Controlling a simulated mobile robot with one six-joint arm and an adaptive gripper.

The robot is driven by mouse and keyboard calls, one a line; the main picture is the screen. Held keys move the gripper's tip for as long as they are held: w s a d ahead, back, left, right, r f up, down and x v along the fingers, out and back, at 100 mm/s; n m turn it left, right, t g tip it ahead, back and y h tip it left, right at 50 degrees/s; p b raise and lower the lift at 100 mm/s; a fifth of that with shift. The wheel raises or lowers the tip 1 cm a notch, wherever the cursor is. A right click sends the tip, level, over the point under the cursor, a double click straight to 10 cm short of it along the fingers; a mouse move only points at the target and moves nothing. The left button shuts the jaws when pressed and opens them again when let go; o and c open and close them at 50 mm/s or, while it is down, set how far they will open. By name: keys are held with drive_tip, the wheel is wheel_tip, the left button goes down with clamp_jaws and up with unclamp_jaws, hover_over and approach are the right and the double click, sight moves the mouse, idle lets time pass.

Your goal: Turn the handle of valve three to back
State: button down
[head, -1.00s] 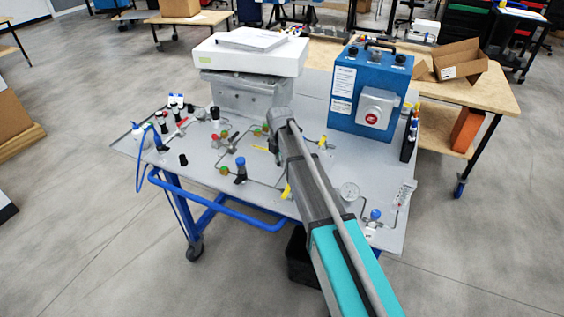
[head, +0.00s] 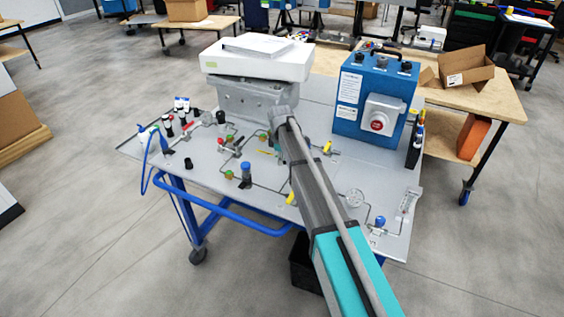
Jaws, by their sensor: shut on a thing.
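The grey panel table (head: 215,181) carries several small valves joined by thin pipes. My arm reaches over it from the lower right. My gripper (head: 275,145) is small and mostly hidden behind my wrist, low over the panel's middle. It is shut at a yellow valve handle (head: 265,152), whose left end shows beside it. Other yellow handles stand at the right (head: 327,147) and nearer the front edge (head: 290,198). I cannot read any valve number, so which is valve three is unclear.
A white box-shaped unit (head: 257,65) on a grey block stands behind my gripper. A blue case (head: 350,100) with a red button stands at the back right. A blue rail (head: 225,213) runs along the front.

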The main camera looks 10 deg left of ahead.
drive_tip(key=w+m, duration=0.1)
drive_tip(key=m, duration=0.2)
drive_tip(key=shift+w+d+m, duration=0.1)
drive_tip(key=shift+w+m, duration=0.25)
drive_tip(key=shift+m, duration=0.05)
drive_tip(key=m, duration=0.1)
drive_tip(key=w+m, duration=0.1)
drive_tip(key=shift+d+m, duration=0.3)
drive_tip(key=m, duration=0.1)
drive_tip(key=w+d+m, duration=0.1)
drive_tip(key=m, duration=0.1)
drive_tip(key=shift+w+m, duration=0.15)
drive_tip(key=shift+m, duration=0.15)
drive_tip(key=m, duration=0.1)
drive_tip(key=d+m, duration=0.1)
drive_tip(key=shift+w+m, duration=0.3)
drive_tip(key=shift+m, duration=0.1)
drive_tip(key=d+m, duration=0.1)
drive_tip(key=m, duration=0.1)
drive_tip(key=d+m, duration=0.1)
drive_tip(key=m, duration=0.1)
drive_tip(key=shift+w+m, duration=0.2)
drive_tip(key=shift+m, duration=0.1)
drive_tip(key=d+m, duration=0.1)
drive_tip(key=m, duration=0.1)
drive_tip(key=d+m, duration=0.1)
drive_tip(key=m, duration=0.1)
drive_tip(key=shift+s+m, duration=0.2)
drive_tip(key=shift+m, duration=0.2)
drive_tip(key=shift+d, duration=0.1)
